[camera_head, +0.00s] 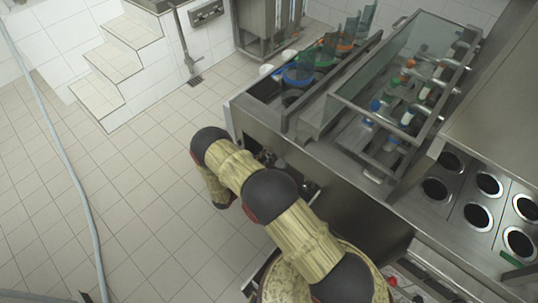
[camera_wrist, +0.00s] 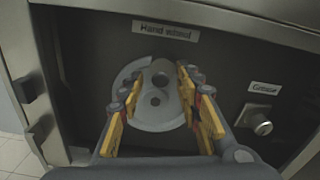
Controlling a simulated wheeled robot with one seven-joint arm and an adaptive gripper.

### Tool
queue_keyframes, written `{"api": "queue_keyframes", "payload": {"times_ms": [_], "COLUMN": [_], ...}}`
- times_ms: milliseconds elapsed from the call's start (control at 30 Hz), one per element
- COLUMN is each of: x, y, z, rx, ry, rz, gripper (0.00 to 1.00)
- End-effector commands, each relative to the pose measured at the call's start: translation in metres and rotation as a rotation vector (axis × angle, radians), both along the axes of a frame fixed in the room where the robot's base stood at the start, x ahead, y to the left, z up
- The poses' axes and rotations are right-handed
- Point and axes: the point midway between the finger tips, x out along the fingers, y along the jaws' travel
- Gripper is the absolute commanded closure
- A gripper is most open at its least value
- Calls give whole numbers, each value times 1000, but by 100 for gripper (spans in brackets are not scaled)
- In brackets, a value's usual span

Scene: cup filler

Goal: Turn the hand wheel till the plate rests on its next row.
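The hand wheel (camera_wrist: 150,112) is a pale grey disc with round holes and a notched edge, on a dark panel under a "Hand wheel" label (camera_wrist: 166,30). My gripper (camera_wrist: 161,78) is open in front of it, with one yellow finger on each side of the wheel's middle. I see nothing held between the fingers, and I cannot tell whether they touch the wheel. In the head view my arm hides the wheel and gripper. A steel plate with rows of round dark holes (camera_head: 478,217) lies at the right of the machine; I cannot tell whether it is the task's plate.
A small knob (camera_wrist: 261,124) under another label sits right of the wheel. A steel frame and hinge-like fittings (camera_wrist: 31,88) stand at the left. A clear guard (camera_head: 380,62) covers nozzles on the machine. The tiled floor (camera_head: 120,200) left of my arm is clear except for a hose (camera_head: 68,160).

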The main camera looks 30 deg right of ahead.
Motion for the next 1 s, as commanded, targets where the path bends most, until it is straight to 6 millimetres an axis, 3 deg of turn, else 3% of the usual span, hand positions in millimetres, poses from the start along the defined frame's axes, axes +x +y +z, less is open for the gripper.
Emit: {"api": "queue_keyframes", "payload": {"times_ms": [167, 467, 1000], "x": [5, 7, 7], "y": [-15, -17, -17], "z": [0, 0, 0], "rx": [0, 0, 0], "ry": [0, 0, 0], "rz": [-1, 1, 0], "gripper": [65, 65, 95]}}
